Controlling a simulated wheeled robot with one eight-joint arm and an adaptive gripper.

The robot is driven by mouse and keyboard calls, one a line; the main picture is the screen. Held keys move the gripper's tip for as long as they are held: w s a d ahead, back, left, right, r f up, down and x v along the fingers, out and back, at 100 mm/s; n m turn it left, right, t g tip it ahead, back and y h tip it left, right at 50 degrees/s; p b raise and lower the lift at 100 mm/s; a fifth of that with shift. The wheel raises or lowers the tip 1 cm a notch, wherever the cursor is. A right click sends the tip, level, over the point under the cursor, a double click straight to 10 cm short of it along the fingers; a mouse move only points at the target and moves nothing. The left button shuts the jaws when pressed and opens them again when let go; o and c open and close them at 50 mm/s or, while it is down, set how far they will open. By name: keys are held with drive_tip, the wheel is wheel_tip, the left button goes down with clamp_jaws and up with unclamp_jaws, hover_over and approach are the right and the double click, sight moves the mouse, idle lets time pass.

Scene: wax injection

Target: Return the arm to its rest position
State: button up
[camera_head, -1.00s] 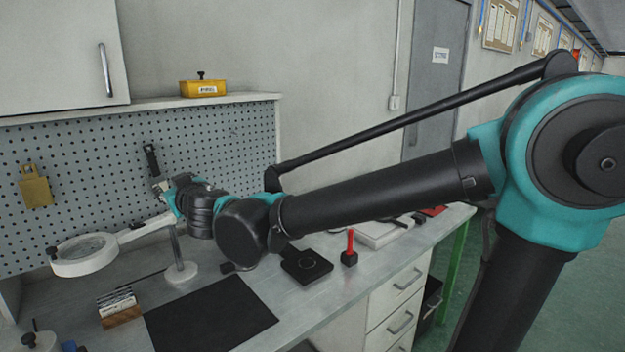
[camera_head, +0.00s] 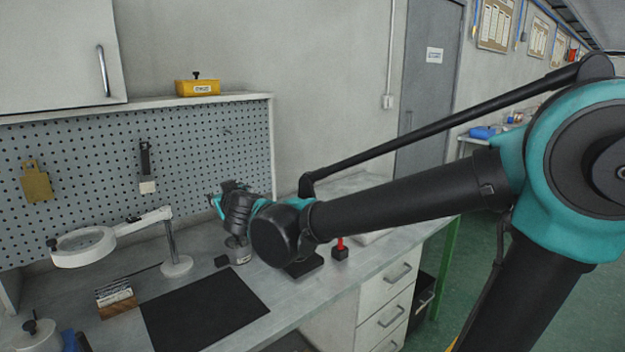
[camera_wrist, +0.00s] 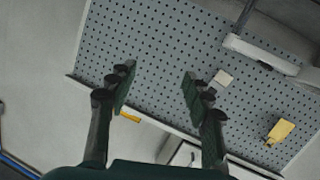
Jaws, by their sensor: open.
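My gripper (camera_wrist: 157,90) shows in the wrist view with its two fingers spread apart and nothing between them. Behind the fingers is the pegboard (camera_wrist: 150,45). In the head view, my arm reaches from the right side toward the pegboard (camera_head: 80,150), above the workbench. The end of the arm is near the board's right part, and the gripper's fingertips are mostly hidden there behind the wrist links.
The magnifier lamp (camera_head: 85,247) stands left of my arm. A black mat (camera_head: 200,310) lies clear at the bench front. A red-handled tool (camera_head: 340,249) stands below my forearm. A yellow box (camera_head: 197,87) sits on the shelf above the pegboard.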

drive_tip(key=w+d+f+m+g+h, duration=0.1)
drive_tip(key=d+f+m+h, duration=0.1)
drive_tip(key=d+f, duration=0.5)
drive_tip(key=d+f+m+g+h, duration=0.1)
drive_tip(key=d+f+h, duration=0.2)
drive_tip(key=d, duration=0.9)
drive_tip(key=w+d+f+m+g+h, duration=0.1)
drive_tip(key=d+f+m+h, duration=0.1)
drive_tip(key=d+f, duration=0.5)
drive_tip(key=s+d+f+m+g, duration=0.1)
drive_tip(key=s+d+f+g, duration=0.2)
drive_tip(key=s+d+f, duration=0.4)
drive_tip(key=s+d+f+m+g, duration=0.1)
drive_tip(key=s+d+f+g, duration=0.2)
drive_tip(key=s+d+f, duration=0.3)
drive_tip(key=s+d, duration=0.2)
drive_tip(key=s, duration=0.3)
drive_tip(key=shift+s+d+f+m+g, duration=0.3)
drive_tip(key=shift+s+d+f+g, duration=0.05)
drive_tip(key=shift+s+f+g, duration=0.05)
